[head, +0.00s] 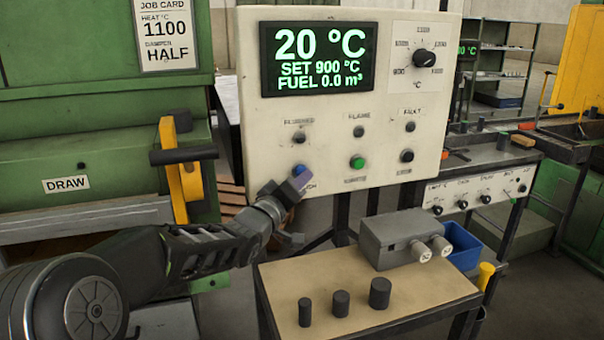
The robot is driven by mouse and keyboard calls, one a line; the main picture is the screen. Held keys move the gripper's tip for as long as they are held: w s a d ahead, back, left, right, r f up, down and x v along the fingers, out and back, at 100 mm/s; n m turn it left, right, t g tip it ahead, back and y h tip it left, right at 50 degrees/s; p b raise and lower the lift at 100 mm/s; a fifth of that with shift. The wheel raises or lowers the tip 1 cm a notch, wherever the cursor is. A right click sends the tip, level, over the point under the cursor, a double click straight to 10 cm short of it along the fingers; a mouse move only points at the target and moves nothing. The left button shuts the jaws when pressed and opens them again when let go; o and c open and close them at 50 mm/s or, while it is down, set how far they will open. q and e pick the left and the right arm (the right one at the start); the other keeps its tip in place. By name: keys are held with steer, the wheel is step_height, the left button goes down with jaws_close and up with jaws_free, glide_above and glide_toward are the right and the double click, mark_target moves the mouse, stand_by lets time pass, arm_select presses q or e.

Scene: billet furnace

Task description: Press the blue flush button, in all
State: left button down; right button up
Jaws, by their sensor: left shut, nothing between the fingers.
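The cream control panel (260,110) stands upright in front of me. Its display (318,58) reads 20 °C, SET 900 °C, FUEL 0.0 m³. The blue flush button (298,169) is at the panel's lower left, partly covered by my gripper. My left gripper (301,179) is shut and empty, its tip at the blue button's lower edge; I cannot tell whether it touches. A green button (357,162) is to the right of the blue one, and a dark knob (407,156) is further right. My right gripper is out of view.
A small table (350,325) below the panel holds a grey box (385,238) and several dark cylinders (341,303). A green furnace (100,140) with a yellow handle (178,175) stands at left. A blue bin (461,243) is right of the table.

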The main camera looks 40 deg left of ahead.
arm_select(q)
steer(key=shift+w+a, duration=0.25)
steer(key=shift+a, duration=0.05)
stand_by(0.5)
steer(key=shift+s+d, duration=0.1)
stand_by(0.4)
steer(key=shift+s+d+b, duration=0.35)
steer(key=shift+d+b, duration=0.2)
steer(key=s+d+b, duration=0.1)
steer(key=d, duration=0.1)
steer(key=s+d+b, duration=0.1)
steer(key=s+d, duration=0.1)
steer(key=shift+d, duration=0.1)
stand_by(0.4)
stand_by(0.8)
